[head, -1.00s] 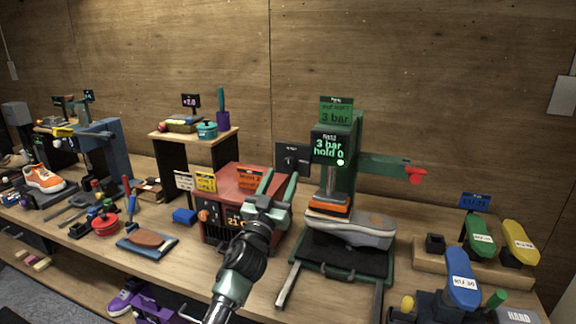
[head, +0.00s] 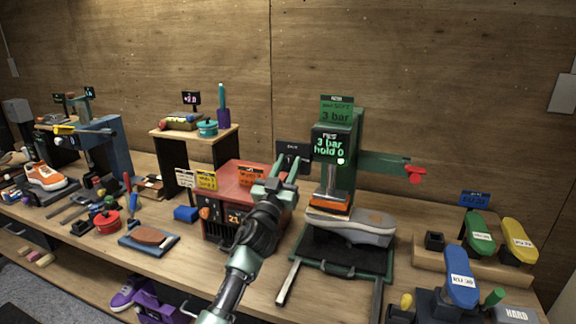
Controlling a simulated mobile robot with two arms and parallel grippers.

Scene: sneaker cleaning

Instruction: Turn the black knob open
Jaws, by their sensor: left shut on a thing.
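The black panel (head: 291,150) that carries the black knob stands at the back of the bench, behind the red box and left of the green press. My left gripper (head: 282,174) reaches up to the front of this panel. Its jaws are shut on the black knob, which the fingers hide almost fully. I cannot tell the knob's angle. My right gripper is not in view.
The green press (head: 345,180) stands just right of my gripper, with a grey shoe (head: 350,228) under its orange pad. Its display (head: 328,146) reads "3 bar hold 0". The red-topped box (head: 238,182) is close on the left.

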